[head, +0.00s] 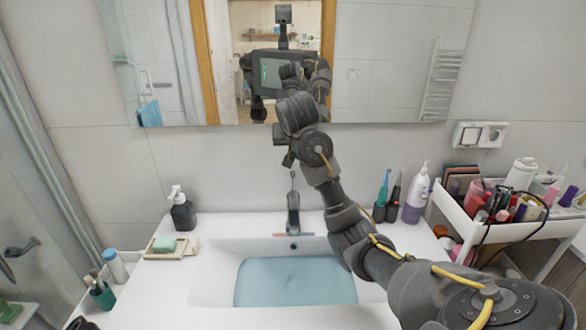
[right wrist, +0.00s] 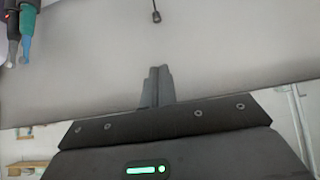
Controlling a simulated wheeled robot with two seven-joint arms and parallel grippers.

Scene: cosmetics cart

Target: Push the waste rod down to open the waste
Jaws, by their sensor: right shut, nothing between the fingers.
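The waste rod (head: 292,176) stands upright behind the dark faucet (head: 293,217), its small dark knob at the top. The rod's knob also shows at the top of the right wrist view (right wrist: 156,15), apart from my fingertips. Bluish water (head: 295,282) lies in the white basin (head: 215,272). My right gripper (head: 287,160) is raised near the wall, just above the rod; my wrist partly hides it. In the right wrist view its two fingers (right wrist: 156,76) are shut together and empty. My left gripper is not in view.
A black soap bottle (head: 183,214) and a soap dish (head: 165,254) stand left of the basin. A cosmetics cart (head: 500,232) is at the right. The mirror (head: 390,80) hangs behind.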

